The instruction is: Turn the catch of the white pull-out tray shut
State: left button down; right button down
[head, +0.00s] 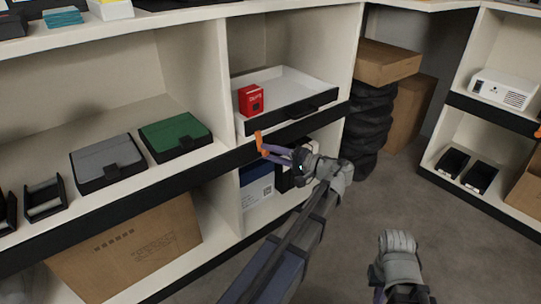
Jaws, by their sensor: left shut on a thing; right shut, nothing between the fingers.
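The white pull-out tray (300,83) sits in the middle shelf bay, its black front (292,113) with a handle close to the shelf edge. A small red box (251,99) stands on it at the left. The orange catch (259,138) is at the black shelf edge below the tray's left front corner and points mostly downward. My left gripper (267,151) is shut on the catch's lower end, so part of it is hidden. Part of my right arm shows at the bottom right; its gripper fingers are not visible.
A grey case (105,160) and a green case (175,135) lie on the shelf to the left. Black tires (370,125) and cartons (388,62) are stacked right of the bay. The floor (440,235) at the right is clear.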

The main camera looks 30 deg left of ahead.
pick_arm(q)
jog(key=shift+r, duration=0.1)
dwell(0.4)
jog(key=c, duration=0.6)
grip_release()
jog(key=d, duration=0.7)
jog(key=shift+d+r, duration=0.15)
jog(key=shift+d, duration=0.25)
